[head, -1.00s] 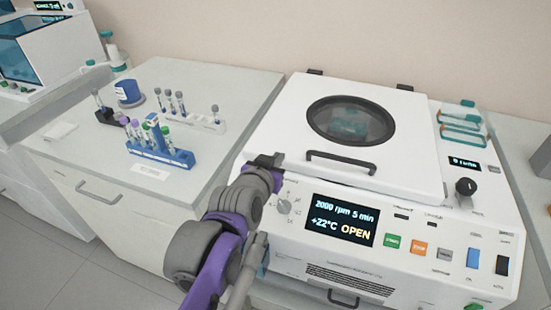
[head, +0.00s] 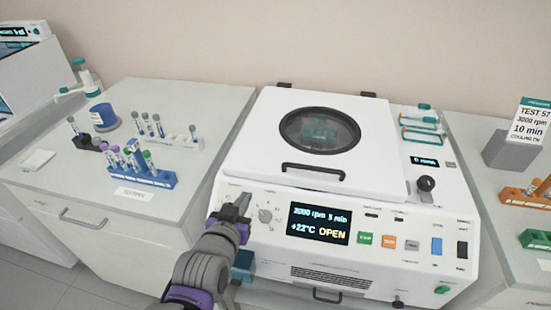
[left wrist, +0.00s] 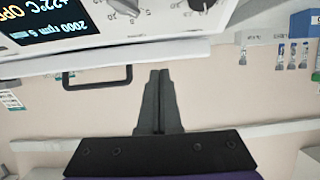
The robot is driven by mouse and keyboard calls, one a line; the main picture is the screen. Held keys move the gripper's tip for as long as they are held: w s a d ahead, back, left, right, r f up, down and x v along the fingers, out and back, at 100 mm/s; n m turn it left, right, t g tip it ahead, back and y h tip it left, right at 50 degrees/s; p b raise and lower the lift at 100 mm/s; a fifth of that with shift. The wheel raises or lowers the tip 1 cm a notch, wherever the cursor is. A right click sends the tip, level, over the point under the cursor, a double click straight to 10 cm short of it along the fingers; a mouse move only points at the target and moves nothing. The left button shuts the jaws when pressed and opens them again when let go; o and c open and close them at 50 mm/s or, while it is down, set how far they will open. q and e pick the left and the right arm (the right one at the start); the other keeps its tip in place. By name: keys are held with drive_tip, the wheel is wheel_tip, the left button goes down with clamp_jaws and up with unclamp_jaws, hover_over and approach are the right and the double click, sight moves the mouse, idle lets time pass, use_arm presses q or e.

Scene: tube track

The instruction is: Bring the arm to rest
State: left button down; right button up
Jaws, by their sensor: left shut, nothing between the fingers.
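My left gripper (head: 238,205) is shut and empty in front of the left end of the centrifuge's front panel, close to the round knob (head: 265,215). In the left wrist view its two fingers (left wrist: 159,85) lie together with nothing between them. The white centrifuge (head: 270,262) stands in the middle of the head view. Its lid (head: 255,150) with a round window looks lowered; whether it is latched I cannot tell. The display (head: 318,224) shows 5 min, +22°C and OPEN. My right gripper is not in view.
On the right are a sign (head: 529,122), an orange rack (head: 525,198) and a green rack (head: 536,238). The floor at lower left is clear.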

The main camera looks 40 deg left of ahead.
use_arm(q)
drive_tip(key=s+d+f+m+g+h+p, duration=0.2)
drive_tip(key=d+p, duration=0.3)
drive_tip(key=d, duration=0.3)
drive_tip(key=s+d+f+m+g+h+p, duration=0.1)
drive_tip(key=d+f+m+g+h+p, duration=0.2)
drive_tip(key=d, duration=0.5)
drive_tip(key=shift+s+f+g+h+p, duration=0.4)
drive_tip(key=shift+g+h+p, duration=0.2)
drive_tip(key=shift+g+p, duration=0.45)
drive_tip(key=shift+w, duration=0.15)
